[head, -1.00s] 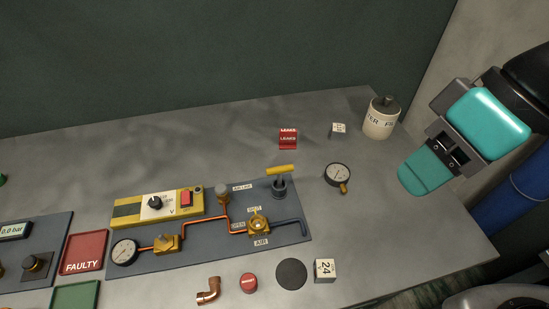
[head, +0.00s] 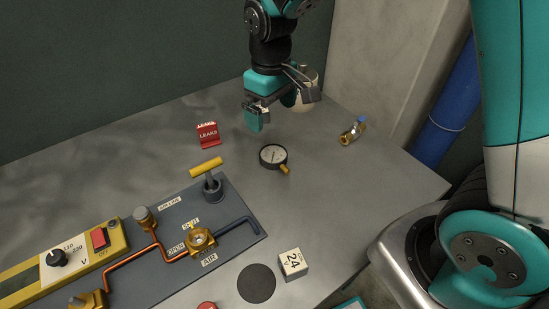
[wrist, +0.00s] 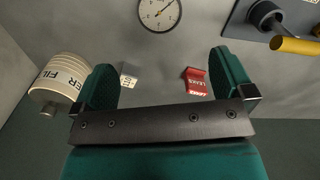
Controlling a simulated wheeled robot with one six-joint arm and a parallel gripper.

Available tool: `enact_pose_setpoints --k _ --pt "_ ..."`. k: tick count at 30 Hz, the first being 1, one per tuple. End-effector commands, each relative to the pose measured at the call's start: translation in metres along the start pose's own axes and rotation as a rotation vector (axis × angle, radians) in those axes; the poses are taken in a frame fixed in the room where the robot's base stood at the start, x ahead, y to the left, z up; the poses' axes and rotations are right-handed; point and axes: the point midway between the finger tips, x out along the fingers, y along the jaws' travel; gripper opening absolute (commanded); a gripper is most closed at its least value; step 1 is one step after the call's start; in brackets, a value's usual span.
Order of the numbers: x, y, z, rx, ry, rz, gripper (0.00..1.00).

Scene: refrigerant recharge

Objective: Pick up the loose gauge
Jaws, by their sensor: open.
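The loose gauge (head: 273,156), a round white dial with a dark rim and a brass stem, lies on the grey bench right of the yellow-handled valve (head: 209,178). In the wrist view the gauge (wrist: 160,13) is at the top centre, beyond the fingertips, its stem out of frame. My gripper (head: 270,113) is above the bench, behind the gauge and apart from it. Its two fingers are spread with nothing between them in the wrist view (wrist: 165,62).
A red LEAKS block (head: 208,138) stands left of my gripper. The white filter canister (wrist: 62,80) is partly hidden behind my gripper in the head view. A brass fitting (head: 350,134) lies to the right. A white block (head: 293,264) sits near the front edge.

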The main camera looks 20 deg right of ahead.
Motion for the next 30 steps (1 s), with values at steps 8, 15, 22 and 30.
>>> enact_pose_setpoints --k 8,15,22,30 --pt "0.059 0.001 0.001 0.002 -0.004 -0.002 1.0" --pt "0.077 0.001 0.001 0.002 0.0 -0.002 1.0" --pt "0.111 0.0 -0.001 0.002 -0.003 -0.002 1.0" --pt "0.127 0.0 -0.002 0.002 0.001 -0.001 1.0"
